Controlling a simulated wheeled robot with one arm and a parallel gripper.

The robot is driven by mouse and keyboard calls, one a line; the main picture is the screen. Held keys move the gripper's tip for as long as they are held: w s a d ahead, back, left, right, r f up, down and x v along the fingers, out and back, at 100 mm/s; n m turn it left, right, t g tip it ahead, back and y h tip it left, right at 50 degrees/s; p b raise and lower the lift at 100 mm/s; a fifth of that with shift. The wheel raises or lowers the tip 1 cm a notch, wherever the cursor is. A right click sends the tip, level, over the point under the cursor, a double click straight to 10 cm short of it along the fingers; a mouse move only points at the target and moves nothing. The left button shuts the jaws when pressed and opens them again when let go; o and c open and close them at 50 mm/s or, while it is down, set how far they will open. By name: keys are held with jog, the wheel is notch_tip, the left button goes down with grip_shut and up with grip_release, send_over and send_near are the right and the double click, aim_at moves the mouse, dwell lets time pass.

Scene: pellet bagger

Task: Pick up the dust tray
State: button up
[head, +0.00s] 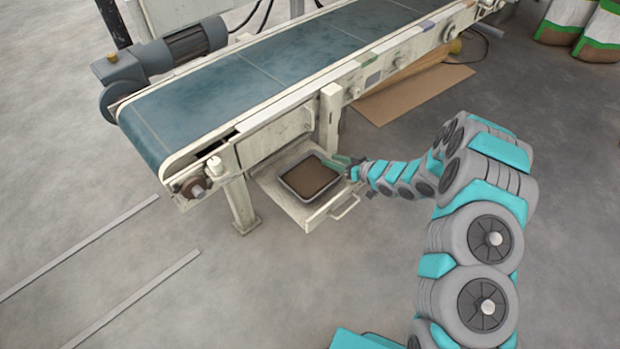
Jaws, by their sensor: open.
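The dust tray (310,177) is a grey rectangular tray with brown dust in it. It sits in a pulled-out pale drawer (274,188) with a handle at its front, low under the near end of the conveyor. My gripper (350,164) is at the right edge of the tray, reaching in from the right. It is open, with a finger close to the tray's rim. The fingers are small in the view, and I cannot tell whether they touch the rim or straddle it.
The conveyor (260,70) with a blue belt stands above and behind the drawer. Its leg (330,118) rises just behind the tray, and another leg (240,205) stands to the left. Cardboard (412,92) lies on the floor at the right. The floor in front is clear.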

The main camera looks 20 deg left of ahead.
jog(key=shift+w+a+f, duration=0.1)
jog(key=shift+a, duration=0.15)
grip_shut()
dwell(1.4)
